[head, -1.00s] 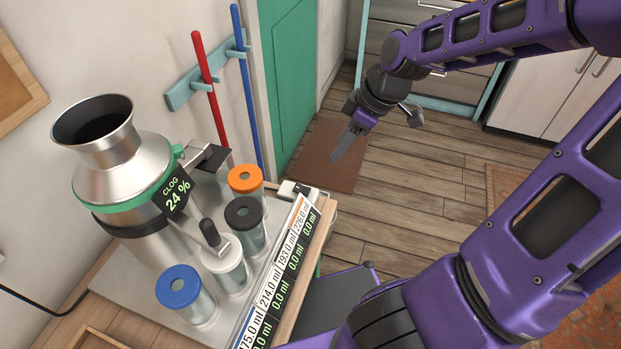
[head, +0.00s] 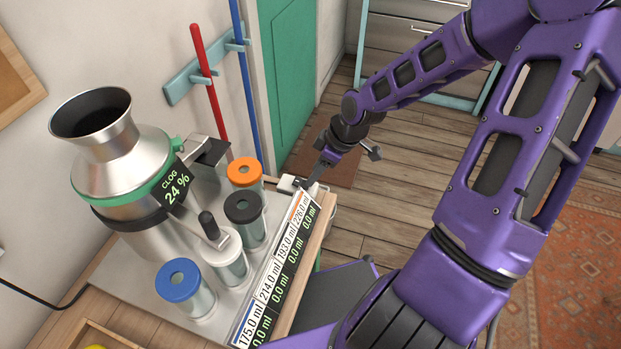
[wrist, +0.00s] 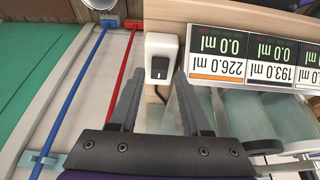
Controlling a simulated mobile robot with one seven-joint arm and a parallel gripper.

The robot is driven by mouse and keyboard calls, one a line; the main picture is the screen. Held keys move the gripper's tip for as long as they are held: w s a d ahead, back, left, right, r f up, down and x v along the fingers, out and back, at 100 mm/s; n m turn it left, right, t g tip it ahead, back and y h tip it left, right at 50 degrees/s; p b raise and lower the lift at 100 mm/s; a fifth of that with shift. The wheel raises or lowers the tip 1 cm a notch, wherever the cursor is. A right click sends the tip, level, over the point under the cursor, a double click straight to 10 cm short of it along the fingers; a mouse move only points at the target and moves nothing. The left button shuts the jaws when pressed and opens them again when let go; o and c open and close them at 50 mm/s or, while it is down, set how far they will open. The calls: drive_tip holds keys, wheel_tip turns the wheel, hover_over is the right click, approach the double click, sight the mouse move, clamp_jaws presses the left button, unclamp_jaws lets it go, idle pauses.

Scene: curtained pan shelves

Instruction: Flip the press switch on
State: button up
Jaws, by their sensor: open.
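The press switch is a white box with a dark rocker (wrist: 160,66), fixed at the end of the wooden counter edge beside the volume displays.
The steel press (head: 140,170) stands on the counter, its label reading "CLOG 24 %". Jars with orange (head: 244,171), black (head: 243,208), white and blue (head: 180,284) lids stand before it. Red (head: 209,90) and blue poles hang on the wall rack. Floor is free right of the counter.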

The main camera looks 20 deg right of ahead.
sight(301, 184)
drive_tip(key=shift+b+x, duration=0.5)
drive_tip(key=shift+x, duration=1.45)
drive_tip(key=shift+c, duration=0.3)
clamp_jaws()
